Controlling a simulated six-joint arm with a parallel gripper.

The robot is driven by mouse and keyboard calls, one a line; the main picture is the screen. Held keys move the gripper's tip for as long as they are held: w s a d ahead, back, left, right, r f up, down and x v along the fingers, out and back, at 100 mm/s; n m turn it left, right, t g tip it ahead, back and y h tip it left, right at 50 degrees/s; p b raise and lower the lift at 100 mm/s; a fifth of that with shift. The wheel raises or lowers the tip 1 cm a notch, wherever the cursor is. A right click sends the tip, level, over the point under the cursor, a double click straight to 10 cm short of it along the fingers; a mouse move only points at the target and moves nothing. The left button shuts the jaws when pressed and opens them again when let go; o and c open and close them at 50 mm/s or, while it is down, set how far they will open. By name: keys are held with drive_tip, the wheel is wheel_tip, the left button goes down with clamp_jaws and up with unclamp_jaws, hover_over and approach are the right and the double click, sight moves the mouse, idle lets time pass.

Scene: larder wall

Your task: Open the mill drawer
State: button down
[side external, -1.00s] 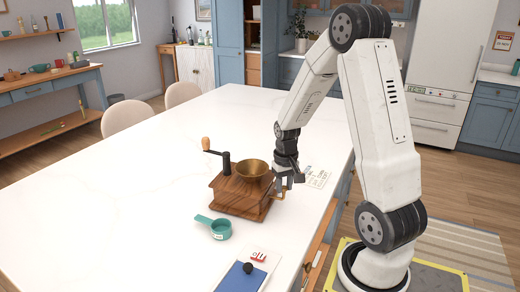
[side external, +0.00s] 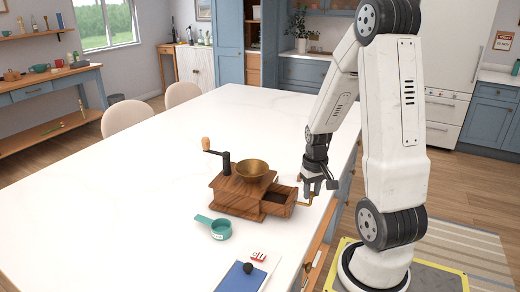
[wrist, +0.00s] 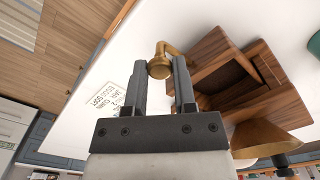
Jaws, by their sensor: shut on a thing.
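The wooden coffee mill (side external: 236,193) stands on the white counter, with a brass bowl (side external: 252,169) on top and a crank at its left. Its drawer (side external: 279,202) is pulled out to the right, and its dark inside shows. My gripper (side external: 311,192) is at the drawer's right, shut on the brass drawer handle (side external: 304,203). In the wrist view, my gripper (wrist: 168,80) has the brass handle (wrist: 159,66) between its fingertips. The open drawer (wrist: 225,80) shows there beside the right finger, and looks empty where visible.
A teal measuring cup (side external: 220,229) is on the counter in front of the mill. A blue board (side external: 240,277) with a dark knob and a small red-and-white item (side external: 258,257) lie nearer the front. The counter's left side is clear.

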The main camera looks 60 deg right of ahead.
drive_tip(key=shift+c, duration=2.2)
unclamp_jaws()
drive_tip(key=shift+r, duration=0.2)
drive_tip(key=shift+r, duration=3.75)
drive_tip(key=shift+w, duration=0.1)
drive_tip(key=w+a+f+n+t, duration=0.1)
drive_tip(key=w+a+n, duration=0.1)
drive_tip(key=a, duration=0.5)
drive_tip(key=w+a+f+n, duration=0.2)
drive_tip(key=w+a+n, duration=0.1)
drive_tip(key=a, duration=0.5)
drive_tip(key=w+a+f+n+t, duration=0.1)
drive_tip(key=w+a+n, duration=0.1)
drive_tip(key=a, duration=0.6)
drive_tip(key=shift+w+a+f+n+t, duration=0.3)
drive_tip(key=shift+w+f+n, duration=0.1)
drive_tip(key=shift+w, duration=0.25)
drive_tip(key=shift+d, duration=0.1)
